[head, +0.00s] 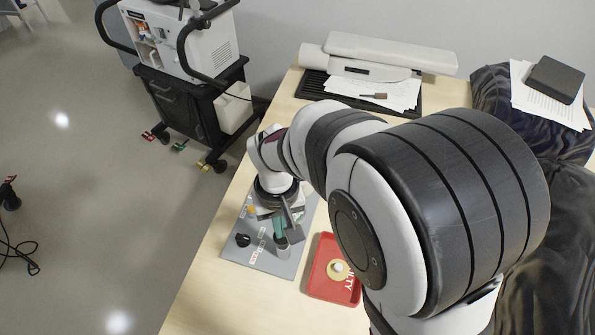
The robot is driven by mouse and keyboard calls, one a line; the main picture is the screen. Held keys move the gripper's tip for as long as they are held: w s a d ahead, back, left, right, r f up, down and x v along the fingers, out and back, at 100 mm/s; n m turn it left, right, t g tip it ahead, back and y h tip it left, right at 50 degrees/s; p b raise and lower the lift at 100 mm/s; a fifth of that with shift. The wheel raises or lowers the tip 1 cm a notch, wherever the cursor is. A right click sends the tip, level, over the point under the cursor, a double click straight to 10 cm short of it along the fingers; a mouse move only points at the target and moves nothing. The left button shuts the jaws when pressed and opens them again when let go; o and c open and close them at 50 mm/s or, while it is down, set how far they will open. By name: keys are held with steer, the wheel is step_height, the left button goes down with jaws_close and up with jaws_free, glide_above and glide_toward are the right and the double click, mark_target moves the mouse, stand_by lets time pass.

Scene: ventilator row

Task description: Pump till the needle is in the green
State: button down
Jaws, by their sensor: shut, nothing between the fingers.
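A grey panel (262,258) lies on the wooden table below my arm. It carries a black knob (243,240), an orange-yellow part (251,210), small labels and a short upright grey cylinder (284,252) near its right side. My gripper (290,229) is shut with nothing held, over the right part of the panel. A green part (278,227) shows right beside the fingers; I cannot tell whether they touch it. I cannot make out a gauge face or needle. My wrist and gripper hide the panel's upper part.
A red tray (318,284) with a round tan item (339,270) stands right of the panel, partly behind my arm. Papers (345,92) and a white device (392,52) are at the table's back. A ventilator cart (190,105) stands on the floor at left.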

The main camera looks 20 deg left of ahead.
stand_by(1.3)
steer(key=shift+f, duration=1.4)
steer(key=shift+r, duration=1.4)
steer(key=shift+f, duration=0.1)
steer(key=shift+r, duration=2.1)
